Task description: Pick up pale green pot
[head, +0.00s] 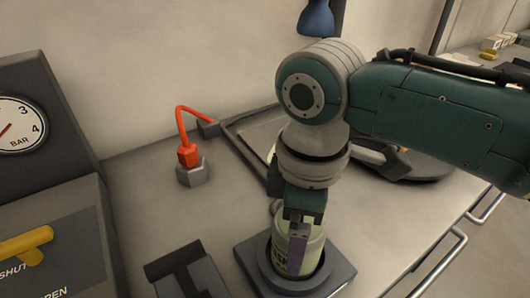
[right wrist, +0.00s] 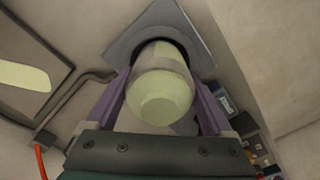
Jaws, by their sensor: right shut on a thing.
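The pale green pot (head: 283,243) is a jar-like cylinder with dark markings. It stands upright inside the round collar of a dark grey square holder (head: 340,273) on the bench. My right gripper (head: 298,252) reaches down over it from above, with a purple finger against its near side. In the right wrist view, the purple fingers lie on either side of the pot (right wrist: 160,100), shut on it. The holder (right wrist: 187,22) shows beyond the pot there. The pot's lower part is hidden by the collar. My left gripper is not in view.
A grey block with a red hose (head: 188,153) stands behind on the bench. A dark bracket (head: 183,268) is left of the holder. A panel with a pressure gauge (head: 18,125) and yellow handle (head: 25,245) stands far left. The bench (head: 140,200) between is clear.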

